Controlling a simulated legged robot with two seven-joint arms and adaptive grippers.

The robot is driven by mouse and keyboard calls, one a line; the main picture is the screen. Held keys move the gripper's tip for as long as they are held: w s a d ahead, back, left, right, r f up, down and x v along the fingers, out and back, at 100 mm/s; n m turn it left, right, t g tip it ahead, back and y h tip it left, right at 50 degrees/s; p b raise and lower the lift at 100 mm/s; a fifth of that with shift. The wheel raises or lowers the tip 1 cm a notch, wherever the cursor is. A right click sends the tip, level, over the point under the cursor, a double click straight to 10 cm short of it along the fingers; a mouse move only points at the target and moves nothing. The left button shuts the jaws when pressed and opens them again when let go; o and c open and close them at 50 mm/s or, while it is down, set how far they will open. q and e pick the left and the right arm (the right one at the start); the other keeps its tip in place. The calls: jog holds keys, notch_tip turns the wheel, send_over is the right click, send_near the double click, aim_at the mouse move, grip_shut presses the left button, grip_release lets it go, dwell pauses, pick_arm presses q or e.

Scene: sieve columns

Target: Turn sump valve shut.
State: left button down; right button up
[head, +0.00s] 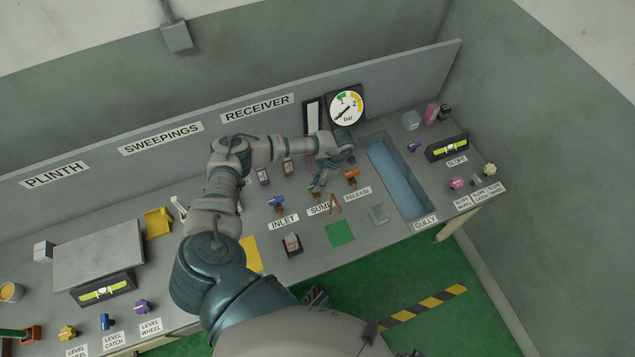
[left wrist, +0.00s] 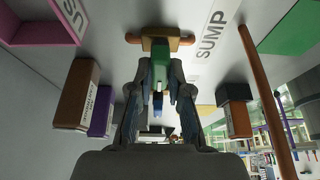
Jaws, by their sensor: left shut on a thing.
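The sump valve shows in the left wrist view as a brass-coloured body with copper pipe stubs (left wrist: 183,40) and a green handle (left wrist: 160,62). In that view the handle appears to lie across the line of the stubs. My left gripper (left wrist: 159,85) is shut on the green handle, one finger on each side. In the head view my left gripper (head: 319,183) reaches down at the valve, behind the SUMP label (head: 320,210), and hides part of it.
The blue-handled INLET valve (head: 277,201) stands to the left, and the orange-handled RELEASE valve (head: 352,176) to the right. A leaning copper rod (head: 335,203) is close by. A gauge (head: 345,107) stands behind. The water-filled gully (head: 400,180) lies to the right.

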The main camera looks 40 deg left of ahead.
pick_arm(q)
jog(key=shift+s+a+f, duration=0.1)
jog(key=shift+s+a, duration=0.05)
jog(key=shift+s, duration=0.1)
jog(key=c, duration=1.1)
grip_release()
jog(key=v, duration=1.2)
